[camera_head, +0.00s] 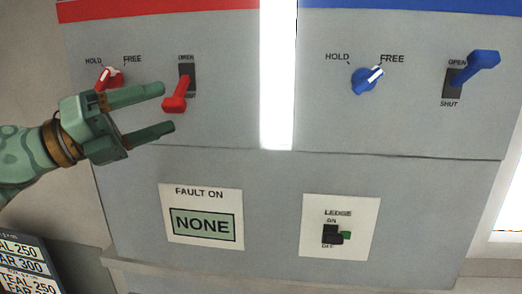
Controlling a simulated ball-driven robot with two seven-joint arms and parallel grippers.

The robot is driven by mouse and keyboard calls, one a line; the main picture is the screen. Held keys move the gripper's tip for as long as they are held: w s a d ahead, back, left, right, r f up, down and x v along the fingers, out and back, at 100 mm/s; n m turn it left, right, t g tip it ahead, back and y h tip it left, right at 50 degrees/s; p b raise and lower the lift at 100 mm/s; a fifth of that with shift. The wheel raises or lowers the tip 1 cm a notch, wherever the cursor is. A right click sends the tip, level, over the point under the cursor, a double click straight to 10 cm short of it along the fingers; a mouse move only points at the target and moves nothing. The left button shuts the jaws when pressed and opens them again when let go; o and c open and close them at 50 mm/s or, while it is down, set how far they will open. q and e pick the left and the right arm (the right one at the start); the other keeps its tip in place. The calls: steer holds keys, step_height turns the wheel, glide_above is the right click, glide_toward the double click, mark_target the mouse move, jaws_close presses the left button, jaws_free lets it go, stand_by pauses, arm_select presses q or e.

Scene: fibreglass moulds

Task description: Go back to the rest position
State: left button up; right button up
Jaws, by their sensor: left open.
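My left gripper (160,110) comes in from the left in the head view, in front of the left part of a grey panel (270,180). The red knob (108,78) is just above the gripper, by the HOLD and FREE labels. My right gripper is not in view.
The blue knob (367,78) points toward FREE, and the blue lever (476,66) is up at OPEN. Below are a fault display (201,223) reading NONE and a LEDGE switch (333,235). A bright white strip (278,75) divides the upper panel. A dark sign (22,268) stands lower left.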

arm_select(q)
steer(key=s+a+f+n+t+y, duration=0.1)
steer(key=a+f+n+t+y, duration=0.35)
steer(key=f+n+y, duration=0.75)
steer(key=a+f+n+t+y, duration=0.45)
steer(key=f+n+y, duration=0.35)
steer(key=f+n, duration=0.7)
steer(key=s+a+f+n+g+y, duration=0.25)
steer(key=s+f+g, duration=0.95)
steer(key=s+f, duration=0.7)
steer(key=s+d+f+g+h+b, duration=0.15)
steer(key=f+b, duration=0.25)
steer(key=f, duration=0.9)
steer(key=d+f+n+g+h+b, duration=0.15)
steer(key=f+b, duration=0.25)
steer(key=f, duration=0.8)
steer(key=d+f+b, duration=0.2)
steer(key=f+b, duration=0.2)
steer(key=f, duration=0.9)
steer(key=s+f+n+g+h+b, duration=0.1)
steer(key=s+f+b, duration=0.4)
steer(key=s+f, duration=0.6)
steer(key=s+f+n+g+h+b, duration=0.1)
steer(key=s+f+g+b, duration=0.1)
steer(key=s+f+b, duration=0.4)
steer(key=s+f, duration=0.5)
steer(key=f, duration=0.7)
steer(key=shift+d+f+n+g+b, duration=0.2)
steer(key=shift+f+n+g+b, duration=0.1)
steer(key=shift+n, duration=0.1)
